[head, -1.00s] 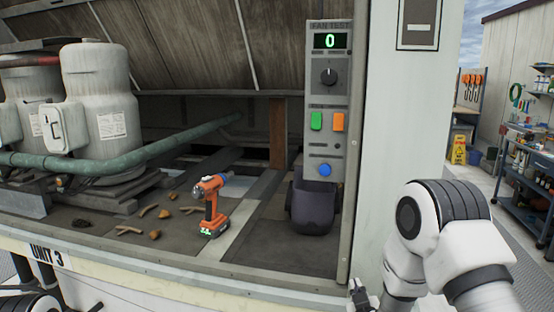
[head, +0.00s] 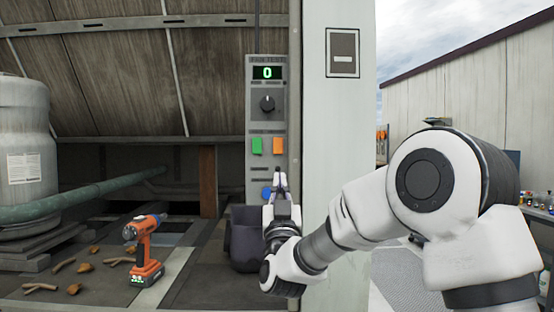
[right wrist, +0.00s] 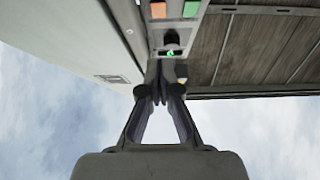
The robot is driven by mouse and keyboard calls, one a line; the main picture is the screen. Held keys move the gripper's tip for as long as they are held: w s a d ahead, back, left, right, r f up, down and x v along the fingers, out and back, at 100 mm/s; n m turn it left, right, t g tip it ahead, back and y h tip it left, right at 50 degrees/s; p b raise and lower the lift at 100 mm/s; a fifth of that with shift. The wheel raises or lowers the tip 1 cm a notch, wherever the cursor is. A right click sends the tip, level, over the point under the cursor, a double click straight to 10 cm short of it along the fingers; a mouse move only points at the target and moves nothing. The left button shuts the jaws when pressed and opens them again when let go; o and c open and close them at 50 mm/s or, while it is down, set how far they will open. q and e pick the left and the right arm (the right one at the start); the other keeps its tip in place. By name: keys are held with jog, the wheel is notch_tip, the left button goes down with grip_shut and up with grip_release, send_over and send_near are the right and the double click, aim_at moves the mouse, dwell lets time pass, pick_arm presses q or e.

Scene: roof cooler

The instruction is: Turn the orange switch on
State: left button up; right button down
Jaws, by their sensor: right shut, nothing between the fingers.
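The orange switch (head: 278,146) is on the grey control panel (head: 257,188), to the right of a green switch (head: 257,146). Above them are a black knob (head: 267,103) and a display (head: 267,73) reading 0. My right gripper (head: 279,176) is shut and empty, its tips a little below the orange switch in the head view; I cannot tell whether they touch the panel. In the right wrist view the orange switch (right wrist: 158,9) and the green switch (right wrist: 191,8) show at the top edge, beyond the shut fingers (right wrist: 160,98). My left gripper is not in view.
A blue button (head: 266,192) is low on the panel, partly behind my gripper. A dark bin (head: 244,240) stands below it. A pale post (head: 338,130) rises right of the panel.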

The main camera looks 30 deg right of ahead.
aim_at(278, 148)
jog(key=p+x, duration=0.1)
jog(key=x, duration=0.3)
jog(key=w+f+p+x, duration=0.1)
jog(key=x, duration=0.3)
jog(key=d+f+p+x, duration=0.1)
jog(key=x, duration=0.2)
jog(key=shift+w+d+r, duration=0.1)
jog(key=shift+w+r, duration=0.15)
jog(key=shift+w, duration=0.2)
jog(key=shift+w+d+f, duration=0.15)
jog(key=shift+w, duration=0.2)
jog(key=shift+s, duration=0.1)
